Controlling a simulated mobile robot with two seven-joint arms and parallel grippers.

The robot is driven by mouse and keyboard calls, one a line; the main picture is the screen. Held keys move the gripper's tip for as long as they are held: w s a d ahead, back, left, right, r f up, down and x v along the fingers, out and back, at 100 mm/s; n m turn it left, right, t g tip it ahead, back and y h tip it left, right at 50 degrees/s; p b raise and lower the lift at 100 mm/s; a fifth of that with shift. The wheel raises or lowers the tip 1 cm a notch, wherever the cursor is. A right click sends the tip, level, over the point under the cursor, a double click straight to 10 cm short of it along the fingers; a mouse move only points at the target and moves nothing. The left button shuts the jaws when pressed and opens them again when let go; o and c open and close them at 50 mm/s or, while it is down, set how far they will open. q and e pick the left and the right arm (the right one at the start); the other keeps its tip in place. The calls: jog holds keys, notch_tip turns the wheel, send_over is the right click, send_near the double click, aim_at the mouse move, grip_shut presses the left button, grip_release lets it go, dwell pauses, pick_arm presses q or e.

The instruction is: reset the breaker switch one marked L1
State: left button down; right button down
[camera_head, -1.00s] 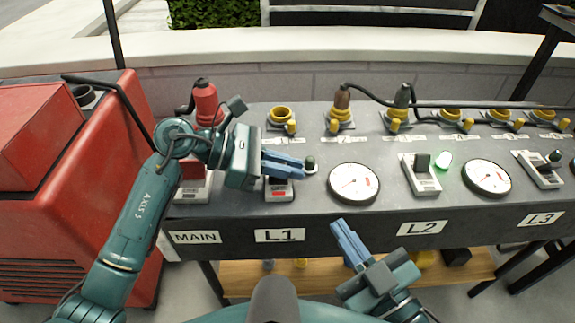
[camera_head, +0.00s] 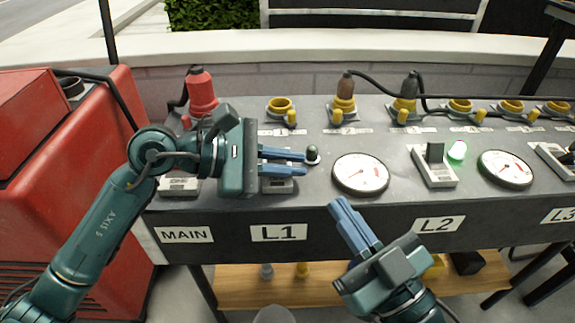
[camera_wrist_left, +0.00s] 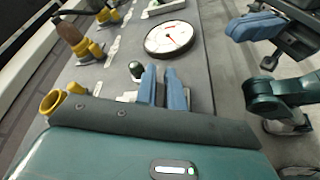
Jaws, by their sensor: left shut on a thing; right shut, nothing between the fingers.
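The panel label L1 (camera_head: 279,233) is on the front edge of the grey distribution box. Above it, the L1 breaker switch (camera_head: 279,186) shows only part of its pale plate; its lever is hidden by my left gripper. My left gripper (camera_head: 308,158) lies over that switch, its blue fingers pointing right and closed on what appears to be the lever. The L1 lamp (camera_head: 313,152) is dark, close beside the fingertips; it also shows in the left wrist view (camera_wrist_left: 136,69). My right gripper (camera_head: 338,204) is shut and empty, in front of the box's edge.
A round gauge (camera_head: 361,174) sits right of L1. The L2 switch (camera_head: 434,164) stands by a lit green lamp (camera_head: 457,150). A red plug (camera_head: 200,91) and yellow sockets (camera_head: 281,109) line the back. A red machine (camera_head: 85,150) stands at left.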

dwell(0.3)
pick_arm(q)
jog(key=c, duration=1.5)
grip_release()
jog(key=shift+c, duration=0.2)
jog(key=shift+o, duration=0.3)
jog(key=shift+f, duration=0.15)
